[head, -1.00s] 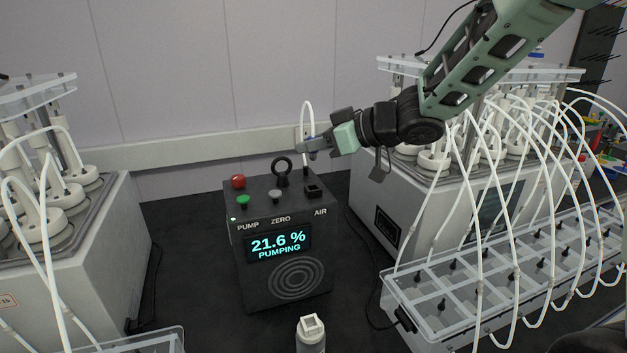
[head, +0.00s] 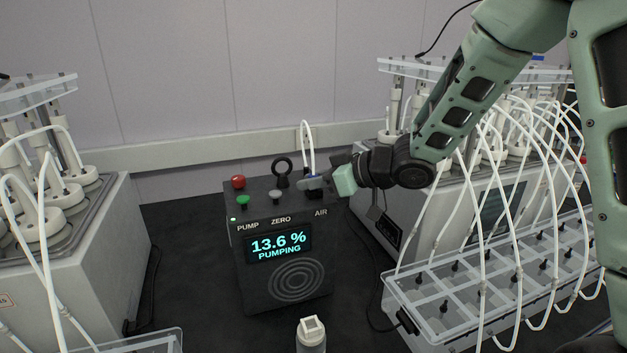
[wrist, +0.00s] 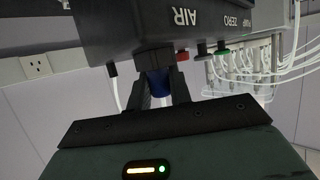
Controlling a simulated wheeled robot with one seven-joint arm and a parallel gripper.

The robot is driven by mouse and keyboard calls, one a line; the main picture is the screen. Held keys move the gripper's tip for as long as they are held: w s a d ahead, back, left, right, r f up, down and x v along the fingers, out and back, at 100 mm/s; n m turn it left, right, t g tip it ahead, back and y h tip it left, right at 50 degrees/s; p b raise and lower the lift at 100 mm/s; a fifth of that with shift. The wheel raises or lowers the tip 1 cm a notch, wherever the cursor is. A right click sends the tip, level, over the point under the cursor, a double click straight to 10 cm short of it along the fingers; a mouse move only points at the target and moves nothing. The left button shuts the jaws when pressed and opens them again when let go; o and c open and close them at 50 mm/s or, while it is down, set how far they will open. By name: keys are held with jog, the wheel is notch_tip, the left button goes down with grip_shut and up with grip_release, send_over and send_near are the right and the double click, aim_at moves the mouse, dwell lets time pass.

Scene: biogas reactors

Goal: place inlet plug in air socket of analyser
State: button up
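The analyser (head: 280,262) is a black box in the middle of the head view. Its display reads 13.6 % PUMPING. The inlet plug (wrist: 161,84) shows as a blue cylinder between the two fingers of my gripper (wrist: 160,98) in the wrist view. My gripper is shut on it. The plug's end meets the dark air socket (wrist: 154,59) by the AIR label; how deeply it is seated cannot be told. In the head view my gripper (head: 316,183) is low over the analyser's right top edge and hides the socket.
A black ring (head: 282,167), a red button (head: 238,182), a green button (head: 243,201) and a grey button (head: 275,195) stand on the analyser's top. A white tube (head: 308,130) arcs up behind my gripper. A clear tray (head: 440,305) with tubes stands at right; a bottle (head: 311,330) stands in front.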

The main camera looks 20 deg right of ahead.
jog(key=o, duration=0.4)
jog(key=shift+c, duration=0.2)
jog(key=shift+r, duration=0.25)
jog(key=v, duration=1.2)
jog(key=s+a+f+m+g+h, duration=0.1)
jog(key=s+a+f+m+h, duration=0.15)
jog(key=a+f+h, duration=0.45)
jog(key=s+a+f+g+h, duration=0.1)
jog(key=s+a+g, duration=0.2)
jog(key=s, duration=0.8)
jog(key=s+a+f+n+g+h, duration=0.1)
jog(key=s+a+g, duration=0.3)
jog(key=s, duration=0.8)
jog(key=shift+f+g, duration=0.3)
jog(key=shift+g, duration=0.5)
